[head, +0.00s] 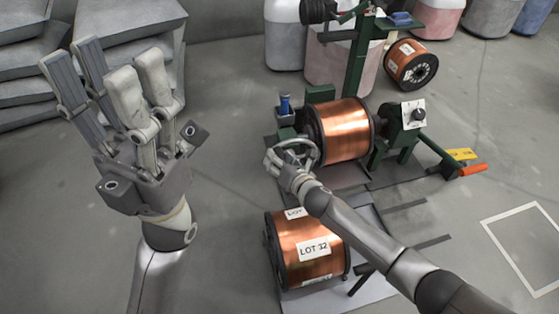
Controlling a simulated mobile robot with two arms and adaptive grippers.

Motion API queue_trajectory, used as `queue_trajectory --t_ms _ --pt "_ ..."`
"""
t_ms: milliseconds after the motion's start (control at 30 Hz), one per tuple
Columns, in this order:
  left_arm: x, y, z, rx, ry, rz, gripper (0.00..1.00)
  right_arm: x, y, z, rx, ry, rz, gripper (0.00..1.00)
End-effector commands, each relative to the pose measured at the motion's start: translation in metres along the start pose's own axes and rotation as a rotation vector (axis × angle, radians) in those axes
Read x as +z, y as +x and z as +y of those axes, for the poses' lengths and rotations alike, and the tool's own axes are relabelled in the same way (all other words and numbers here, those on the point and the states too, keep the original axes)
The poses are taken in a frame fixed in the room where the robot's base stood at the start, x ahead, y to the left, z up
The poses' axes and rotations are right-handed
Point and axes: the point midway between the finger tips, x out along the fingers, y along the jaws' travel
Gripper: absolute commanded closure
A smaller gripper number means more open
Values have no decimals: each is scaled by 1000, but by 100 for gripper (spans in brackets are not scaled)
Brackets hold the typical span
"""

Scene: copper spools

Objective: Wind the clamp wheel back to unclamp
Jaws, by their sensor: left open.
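The clamp wheel (310,147) is a grey handwheel at the left end of the green winding machine (355,70). A copper spool (345,130) with black flanges sits in the machine beside the wheel. My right gripper (273,160) is at the lower left of the wheel rim and overlaps it in the picture. Its fingers are small and partly merge with the rim, so I cannot tell whether they are closed on it. My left gripper (108,78) is raised at the left, open and empty, well apart from the machine.
A spool labelled LOT 32 (290,249) stands below the machine, partly behind my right arm. Another copper spool (410,64) lies behind at the right. Grey stacked sacks (125,20) are at the upper left.

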Motion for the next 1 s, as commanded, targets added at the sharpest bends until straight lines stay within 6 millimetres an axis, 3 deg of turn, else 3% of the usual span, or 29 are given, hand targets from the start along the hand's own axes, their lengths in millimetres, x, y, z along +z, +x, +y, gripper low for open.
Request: queue_trajectory --t_ms 333,800,1000 --pt "-1 0 0 0 1 1 51 2 -17 -1 0 -2 -2 56" --pt "0 0 0 0 1 1 51 -1 -91 -1 0 -1 1 56" --pt "0 0 0 0 1 1 51 -1 -113 0 0 -1 1 56"
